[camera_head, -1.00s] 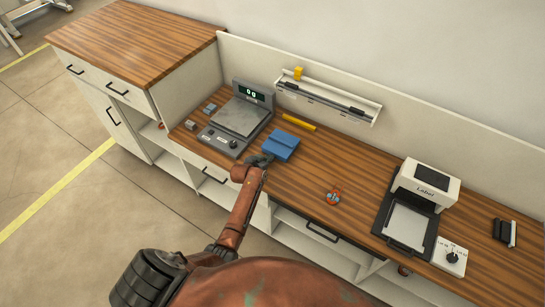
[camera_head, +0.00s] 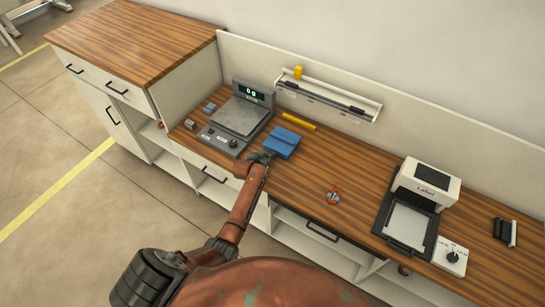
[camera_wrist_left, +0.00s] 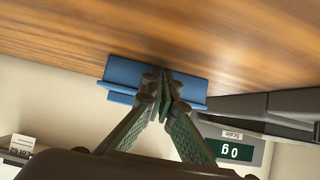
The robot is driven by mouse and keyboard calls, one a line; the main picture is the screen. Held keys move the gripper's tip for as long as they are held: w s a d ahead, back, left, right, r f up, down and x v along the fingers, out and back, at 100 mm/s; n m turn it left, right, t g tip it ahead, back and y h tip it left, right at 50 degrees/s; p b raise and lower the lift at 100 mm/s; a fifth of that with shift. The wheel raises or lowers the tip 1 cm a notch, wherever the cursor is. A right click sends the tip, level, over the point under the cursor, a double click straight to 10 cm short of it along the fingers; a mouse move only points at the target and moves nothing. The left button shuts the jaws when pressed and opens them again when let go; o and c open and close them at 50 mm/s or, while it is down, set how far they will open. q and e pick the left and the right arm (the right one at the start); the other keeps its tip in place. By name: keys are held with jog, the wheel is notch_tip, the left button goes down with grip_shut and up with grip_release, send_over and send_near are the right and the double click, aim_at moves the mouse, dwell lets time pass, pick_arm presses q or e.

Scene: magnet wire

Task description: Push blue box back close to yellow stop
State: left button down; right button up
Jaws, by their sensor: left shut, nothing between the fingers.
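The blue box (camera_head: 281,144) lies on the wooden counter, a short way in front of the yellow stop (camera_head: 299,121), a thin yellow bar; a narrow strip of wood shows between them. My left gripper (camera_head: 266,157) is shut and empty at the near left side of the blue box, against it or very close. In the left wrist view the shut fingertips (camera_wrist_left: 163,76) overlap the blue box (camera_wrist_left: 124,70), so exact contact is hard to see. The yellow stop does not show in that view. My right gripper is not in view.
A grey scale (camera_head: 236,117) reading 0 g stands left of the box, with small grey blocks beside it. An orange-and-grey item (camera_head: 333,197) lies to the right. A label printer (camera_head: 424,185) stands farther right. A wall shelf (camera_head: 330,97) is behind.

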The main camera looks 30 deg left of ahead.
aim_at(275, 150)
pick_arm(q)
jog(key=shift+w, duration=0.7)
jog(key=shift+s, duration=0.35)
jog(key=shift+w, duration=0.2)
jog(key=shift+w+d+b, duration=0.1)
jog(key=shift+w+b, duration=0.8)
jog(key=shift+w, duration=0.75)
